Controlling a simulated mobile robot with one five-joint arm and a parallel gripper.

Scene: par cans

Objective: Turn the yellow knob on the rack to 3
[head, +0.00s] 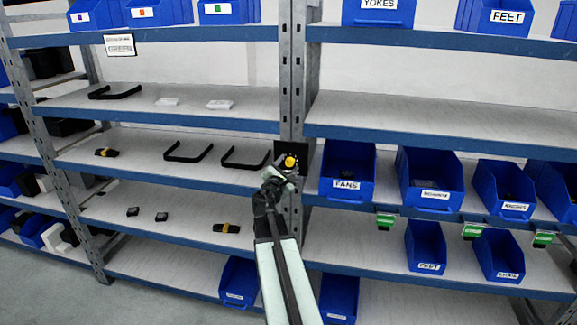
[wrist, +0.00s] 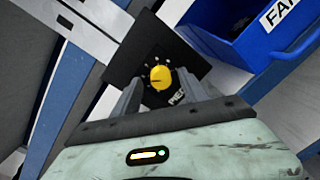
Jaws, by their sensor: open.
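The yellow knob (head: 290,161) sits on a small black plate (head: 279,150) fixed to the rack's middle upright. In the wrist view the knob (wrist: 161,77) shows a dark pointer line and a ring of pale marks around it on the black plate (wrist: 140,58). The numbers are too small to read, so I cannot tell its setting. My gripper (wrist: 163,90) is open, with one finger to each side of the knob in that view; I cannot tell whether they touch it. In the head view my gripper (head: 277,180) is just below the knob and partly in front of the plate.
A blue bin labelled FANS (head: 347,174) stands close to the right of the knob, and it also shows in the wrist view (wrist: 250,35). Black U-shaped handles (head: 245,158) lie on the shelf to the left. Green-tagged items (head: 385,221) hang below the right shelf edge.

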